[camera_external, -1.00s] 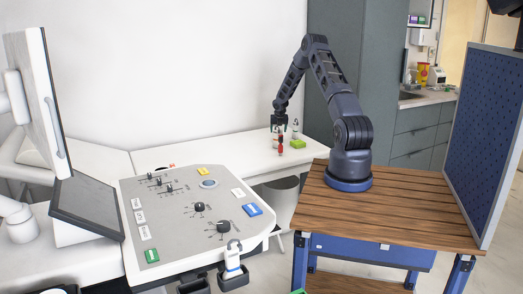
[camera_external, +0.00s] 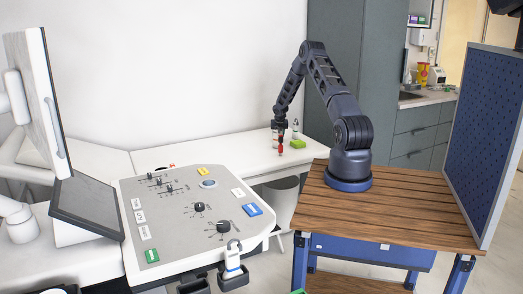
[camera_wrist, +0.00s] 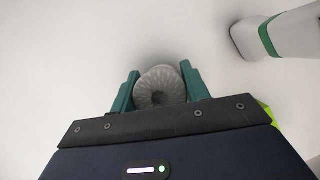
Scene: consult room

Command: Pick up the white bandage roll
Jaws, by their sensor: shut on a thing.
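The white bandage roll (camera_wrist: 161,77) looks greyish in the wrist view, with a ridged round end and a dark hole in its middle. My gripper (camera_wrist: 160,84) has its two green fingers on either side of the roll, closed on it. In the external view my gripper (camera_external: 279,128) is low over the white counter, at the end of the bent arm. The roll is too small there to make out clearly.
A red item (camera_external: 280,147) shows just below my gripper. A white container with a green band (camera_wrist: 268,38) is at the wrist view's upper right.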

